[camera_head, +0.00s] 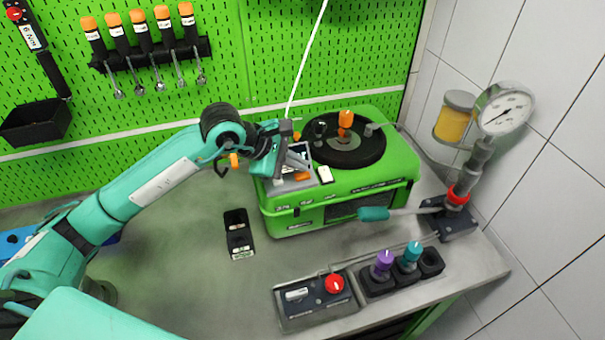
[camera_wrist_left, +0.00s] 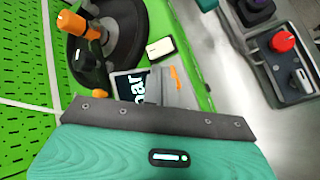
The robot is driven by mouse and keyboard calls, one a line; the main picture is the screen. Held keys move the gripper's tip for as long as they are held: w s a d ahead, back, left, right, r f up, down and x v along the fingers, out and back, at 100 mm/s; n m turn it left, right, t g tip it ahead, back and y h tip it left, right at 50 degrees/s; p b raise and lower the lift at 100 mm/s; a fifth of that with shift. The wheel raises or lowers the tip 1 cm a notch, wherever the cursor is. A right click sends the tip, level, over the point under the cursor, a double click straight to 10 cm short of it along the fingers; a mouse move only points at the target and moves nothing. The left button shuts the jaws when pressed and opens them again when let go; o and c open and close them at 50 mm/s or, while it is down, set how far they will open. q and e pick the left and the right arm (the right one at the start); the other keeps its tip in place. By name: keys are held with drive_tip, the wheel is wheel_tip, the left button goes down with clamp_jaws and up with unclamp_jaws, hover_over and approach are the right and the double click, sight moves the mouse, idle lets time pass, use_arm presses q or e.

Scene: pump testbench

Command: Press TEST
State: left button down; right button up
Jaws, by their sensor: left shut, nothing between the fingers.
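The green pump unit (camera_head: 400,172) stands on the bench at the back wall. On its top left is a small control panel with a display (camera_wrist_left: 130,87), a white button (camera_head: 325,174) and an orange part (camera_head: 302,176). No TEST lettering is readable. My left gripper (camera_head: 296,162) is shut and empty, over the panel and hiding part of it. The white button is to the right of the gripper in the head view. In the left wrist view the white button (camera_wrist_left: 160,48) lies beyond the fingers, apart from them. My right gripper is not in view.
A black round plate with an orange knob (camera_head: 346,119) is on the unit's top. A pressure gauge (camera_head: 506,108) and a lever with a teal grip (camera_head: 374,213) are at right. A box with a red button (camera_head: 334,283) sits in front. A black holder (camera_head: 239,234) lies on the bench.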

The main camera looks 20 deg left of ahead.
sight(298, 176)
use_arm(q)
drive_tip(key=shift+r+p, duration=0.85)
drive_tip(key=shift+r, duration=1.65)
